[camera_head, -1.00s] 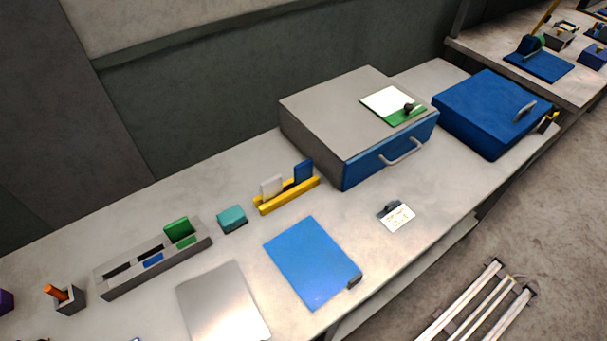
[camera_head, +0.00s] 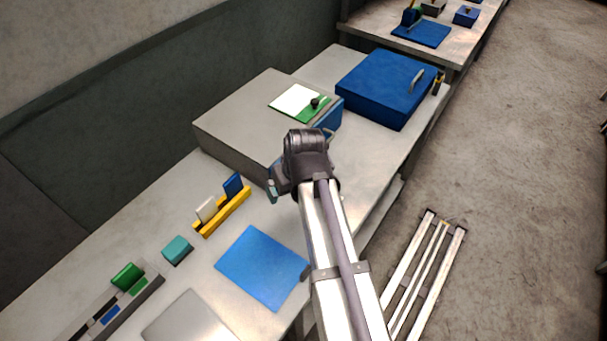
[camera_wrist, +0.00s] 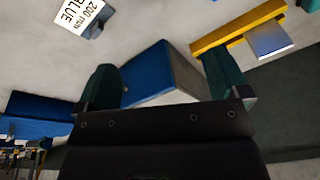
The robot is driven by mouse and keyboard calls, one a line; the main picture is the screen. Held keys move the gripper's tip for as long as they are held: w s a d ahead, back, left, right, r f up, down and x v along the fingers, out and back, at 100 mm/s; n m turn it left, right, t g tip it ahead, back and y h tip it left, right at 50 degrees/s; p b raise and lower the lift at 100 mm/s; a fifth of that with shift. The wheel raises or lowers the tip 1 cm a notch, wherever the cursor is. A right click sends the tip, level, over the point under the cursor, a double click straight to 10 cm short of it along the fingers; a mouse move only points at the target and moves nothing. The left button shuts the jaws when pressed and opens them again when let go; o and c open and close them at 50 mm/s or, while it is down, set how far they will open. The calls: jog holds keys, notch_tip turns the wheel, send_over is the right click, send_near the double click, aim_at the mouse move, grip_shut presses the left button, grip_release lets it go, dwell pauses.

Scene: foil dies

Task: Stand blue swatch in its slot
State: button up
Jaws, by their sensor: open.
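The blue swatch (camera_head: 232,185) stands in the yellow rack (camera_head: 226,213), beside a white swatch (camera_head: 206,209). The grey slotted block (camera_head: 151,288) is at the lower left, partly cut off. A green swatch (camera_head: 127,276) stands in it, and a blue label (camera_head: 110,315) marks one slot. My gripper (camera_head: 275,188) is in front of the grey cabinet, right of the rack. In the wrist view its open jaws (camera_wrist: 162,88) are empty, with the cabinet behind them. The yellow rack (camera_wrist: 236,28) is at upper right there; I cannot make out the blue swatch there.
The grey cabinet (camera_head: 235,125) with a blue drawer stands behind my gripper, and a blue case (camera_head: 385,85) beyond it. A teal block (camera_head: 177,250), a blue sheet (camera_head: 262,266) and a metal plate (camera_head: 187,322) lie near the rack.

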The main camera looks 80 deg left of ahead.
jog(key=s+a+n, duration=0.2)
jog(key=s+a, duration=0.1)
jog(key=s, duration=0.6)
jog(key=n+g+y, duration=0.1)
jog(key=n+g, duration=0.1)
jog(key=n, duration=0.2)
send_near(231, 179)
jog(key=f, duration=0.1)
jog(key=b+x, duration=0.5)
jog(key=x, duration=0.1)
jog(key=shift+a+f+b, duration=0.15)
jog(key=shift+f+b, duration=0.05)
jog(key=shift+b, duration=0.1)
jog(key=shift+s+r, duration=0.1)
jog(key=shift+t, duration=0.3)
jog(key=b+x, duration=0.4)
jog(key=x, duration=0.1)
jog(key=shift+s+a+b, duration=0.1)
jog(key=shift+s+b, duration=0.05)
jog(key=shift+b, duration=0.15)
jog(key=shift+r, duration=0.15)
jog(key=c, duration=1)
